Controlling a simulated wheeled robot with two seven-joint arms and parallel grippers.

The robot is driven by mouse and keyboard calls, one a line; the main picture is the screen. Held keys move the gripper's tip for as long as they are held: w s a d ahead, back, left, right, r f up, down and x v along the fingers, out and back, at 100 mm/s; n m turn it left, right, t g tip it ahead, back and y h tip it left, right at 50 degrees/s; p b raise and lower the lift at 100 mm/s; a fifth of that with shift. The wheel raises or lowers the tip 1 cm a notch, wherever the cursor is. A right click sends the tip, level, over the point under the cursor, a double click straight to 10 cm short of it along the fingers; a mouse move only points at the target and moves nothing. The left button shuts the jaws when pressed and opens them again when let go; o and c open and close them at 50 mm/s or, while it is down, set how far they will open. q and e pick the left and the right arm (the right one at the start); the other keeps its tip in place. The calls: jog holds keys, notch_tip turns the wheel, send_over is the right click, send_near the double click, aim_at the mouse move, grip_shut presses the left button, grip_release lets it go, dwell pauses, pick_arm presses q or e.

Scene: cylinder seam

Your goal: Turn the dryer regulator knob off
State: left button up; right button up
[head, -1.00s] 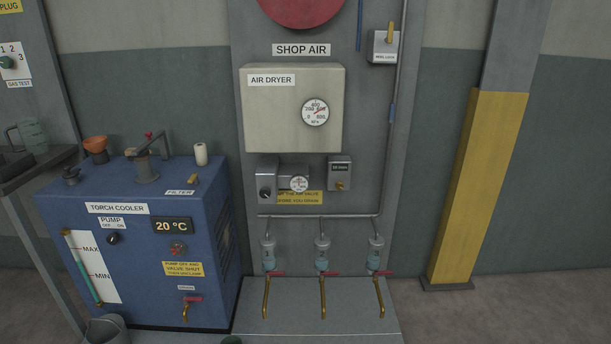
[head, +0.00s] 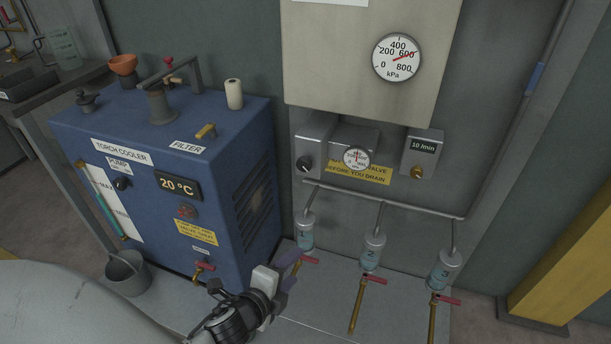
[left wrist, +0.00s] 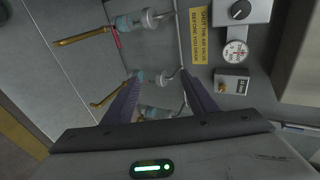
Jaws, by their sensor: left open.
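The regulator knob (head: 305,163) is a small black dial with a pale mark on a grey box (head: 316,135), left of a small round gauge (head: 356,157), below the cream air dryer (head: 330,60). In the left wrist view, the knob (left wrist: 240,9) is at the top right, beside the gauge (left wrist: 236,52). I cannot tell its exact setting. My left gripper (head: 290,268) is open and empty, below the knob and apart from it. Its two dark fingers (left wrist: 158,82) frame a drain bowl in the left wrist view. My right gripper is not in view.
Three drain bowls with red-handled brass taps (head: 372,262) hang from a pipe (head: 385,198) below the knob. A flow box (head: 420,150) reads 10 l/min. The blue torch cooler (head: 215,165) stands at left, with a grey bucket (head: 127,270). Open space lies before the knob.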

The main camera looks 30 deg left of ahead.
pick_arm(q)
jog(key=w+a+r+m+t+y+b, duration=0.25)
jog(key=w+a+r+m, duration=0.3)
jog(key=w+m, duration=0.3)
jog(key=m+t+b, duration=0.2)
jog(key=m+t, duration=0.1)
jog(key=m, duration=0.4)
send_near(303, 165)
jog(key=shift+g, duration=0.25)
jog(key=x, duration=0.7)
jog(key=shift+w+r, duration=0.1)
jog(key=shift+w, duration=0.2)
jog(key=shift+w+a, duration=0.15)
jog(key=shift+w, duration=0.4)
jog(key=c, duration=1.1)
jog(key=shift+o, duration=0.2)
jog(key=shift+n+b, duration=0.25)
jog(key=shift+b, duration=0.05)
